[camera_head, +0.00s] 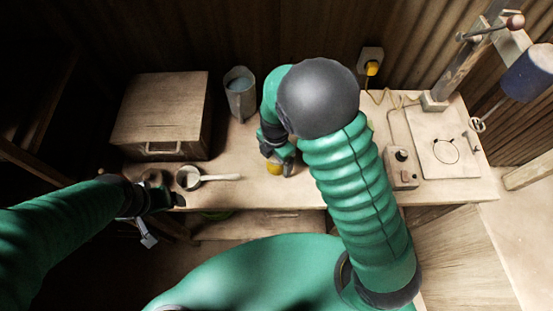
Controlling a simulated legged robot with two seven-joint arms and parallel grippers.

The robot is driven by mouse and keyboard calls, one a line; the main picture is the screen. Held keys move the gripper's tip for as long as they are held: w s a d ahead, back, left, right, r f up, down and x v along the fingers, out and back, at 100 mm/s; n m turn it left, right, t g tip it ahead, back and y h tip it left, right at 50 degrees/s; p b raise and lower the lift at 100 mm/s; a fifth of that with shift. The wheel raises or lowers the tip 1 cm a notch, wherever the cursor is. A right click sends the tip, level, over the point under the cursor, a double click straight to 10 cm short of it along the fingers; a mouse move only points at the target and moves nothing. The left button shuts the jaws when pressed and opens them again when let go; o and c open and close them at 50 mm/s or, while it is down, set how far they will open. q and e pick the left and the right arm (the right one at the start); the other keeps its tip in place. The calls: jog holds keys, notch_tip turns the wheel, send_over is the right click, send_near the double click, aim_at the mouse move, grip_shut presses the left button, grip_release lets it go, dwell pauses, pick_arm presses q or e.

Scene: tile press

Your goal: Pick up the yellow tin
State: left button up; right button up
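A small yellow tin (273,168) sits near the front edge of the wooden table, in the middle of the camera_head view. My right gripper (286,164) reaches down right beside it, and the fingers partly cover the tin. I cannot tell whether the fingers are closed on it. My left gripper (166,199) is at the table's front edge on the left, away from the tin. Its fingers are dark and too small to read as open or shut.
A pan (190,178) with a pale handle lies left of the tin. A wooden box (160,112) and a grey cup (240,98) stand behind. A control box (402,168) and a press board (442,142) are at the right. The table (232,191) has free room left of the tin.

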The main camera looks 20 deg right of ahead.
jog(key=shift+s+r, duration=0.1)
jog(key=shift+s, duration=0.05)
jog(key=c, duration=1.7)
